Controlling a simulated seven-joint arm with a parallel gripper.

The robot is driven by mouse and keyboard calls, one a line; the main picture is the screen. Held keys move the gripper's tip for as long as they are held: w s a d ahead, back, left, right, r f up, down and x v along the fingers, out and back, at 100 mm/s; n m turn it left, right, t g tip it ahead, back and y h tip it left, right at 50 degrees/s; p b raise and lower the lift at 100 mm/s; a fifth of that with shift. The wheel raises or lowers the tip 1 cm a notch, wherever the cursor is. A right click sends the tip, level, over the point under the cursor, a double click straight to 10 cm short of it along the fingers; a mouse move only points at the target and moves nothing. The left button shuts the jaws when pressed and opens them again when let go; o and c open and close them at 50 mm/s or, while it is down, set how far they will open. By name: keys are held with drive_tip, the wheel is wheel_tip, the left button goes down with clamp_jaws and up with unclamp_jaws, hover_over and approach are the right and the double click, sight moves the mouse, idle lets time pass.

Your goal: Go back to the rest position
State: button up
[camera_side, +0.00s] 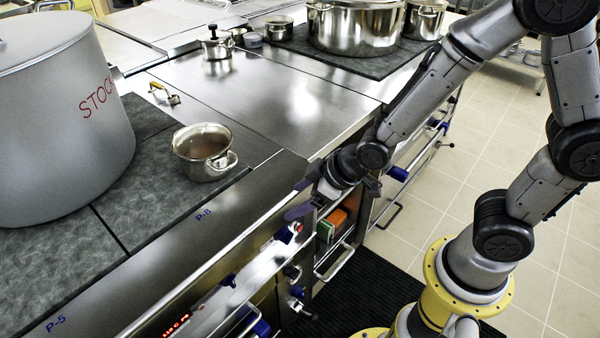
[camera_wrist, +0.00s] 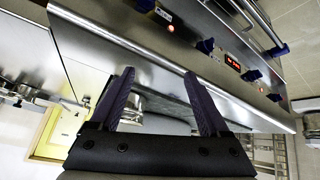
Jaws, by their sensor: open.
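My gripper (camera_side: 298,197) is low at the front edge of the steel counter, in front of the stove's control panel in the side view. In the wrist view its two dark purple fingers (camera_wrist: 160,75) stand apart with nothing held between them. The counter's bright front rail crosses just beyond the fingertips. My arm reaches left and down from its base at the right. From these views I cannot tell whether a finger touches the counter edge.
A large stockpot (camera_side: 60,120) and a small pot of brown liquid (camera_side: 203,150) stand on the left hob. Steel pots (camera_side: 355,25) stand on the far hob. A yellow-handled utensil (camera_side: 165,93) lies on the steel counter (camera_side: 270,90). An open shelf holds green and orange items (camera_side: 335,222).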

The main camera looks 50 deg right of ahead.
drive_tip(key=s+d+r+m+h, duration=0.1)
drive_tip(key=s+d+r+m, duration=0.15)
drive_tip(key=r, duration=0.35)
drive_tip(key=s+d+r+m, duration=0.1)
drive_tip(key=s+d+r, duration=0.3)
drive_tip(key=r, duration=0.1)
drive_tip(key=s+d+r+m, duration=0.1)
drive_tip(key=s+r, duration=0.1)
drive_tip(key=s, duration=0.3)
drive_tip(key=s+d+r+m+g+h, duration=0.1)
drive_tip(key=s+d+r, duration=0.1)
drive_tip(key=s, duration=0.4)
drive_tip(key=shift+s+d+r+g, duration=0.3)
drive_tip(key=shift+r, duration=0.35)
